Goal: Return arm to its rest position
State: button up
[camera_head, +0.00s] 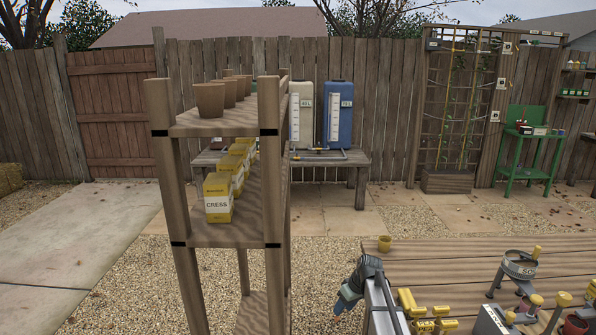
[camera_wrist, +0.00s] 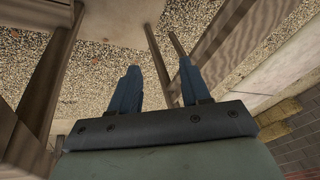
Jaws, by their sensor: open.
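My gripper (camera_wrist: 158,66) shows in the wrist view, with its two blue-grey fingers spread apart. No object is held between them; gravel and a thin wooden post show beyond the gap. The wooden shelf rack (camera_head: 225,232) stands at centre left in the head view. Yellow cress boxes (camera_head: 218,198) stand in a row on its middle shelf, and brown pots (camera_head: 210,100) stand on its top shelf.
A wooden table (camera_head: 440,262) at lower right holds a small yellow pot (camera_head: 384,243), a sieve-like pan (camera_head: 520,264) and several tools. Wooden beams (camera_wrist: 230,45) surround my fingers in the wrist view. Open gravel lies below.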

jog(key=s+f+m+g+h, duration=0.1)
jog(key=s+f+m+g, duration=0.25)
jog(key=s+f, duration=1.95)
jog(key=s+f+m+g+h, duration=0.1)
jog(key=s+f, duration=0.3)
jog(key=s, duration=1.2)
jog(key=s+d+f+m+g+h, duration=0.1)
jog(key=s+f+g, duration=0.3)
jog(key=s, duration=1.1)
jog(key=shift+s+f+m, duration=0.2)
jog(key=shift+s+m, duration=0.2)
jog(key=shift+m, duration=0.05)
